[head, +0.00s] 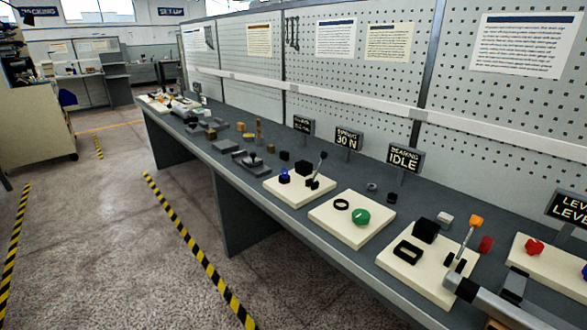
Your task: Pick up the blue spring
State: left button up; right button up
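A small upright blue piece (284,176) stands on the left part of a cream board (300,198) near the middle of the long bench. It is too small to tell whether it is a coiled spring. A second blue piece (585,272) is cut off at the right edge. A sign reading "SPRING 30 N" (348,139) stands behind the boards. I cannot make out either of my grippers.
Beside the blue piece are a black block (303,168) and a lever (318,168). Another cream board (350,232) holds a green knob (361,217) and a black ring (341,204). A pegboard wall (350,75) backs the bench. The floor (130,230) in front is clear.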

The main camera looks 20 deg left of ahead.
aim_at(284, 175)
jog(key=i+j+z, duration=0.45)
jog(key=j, duration=0.8)
jog(key=i+j+z, duration=0.1)
jog(key=j+z, duration=0.35)
jog(key=j, duration=0.8)
jog(key=j+z, duration=0.45)
jog(key=j, duration=0.85)
jog(key=k, duration=0.05)
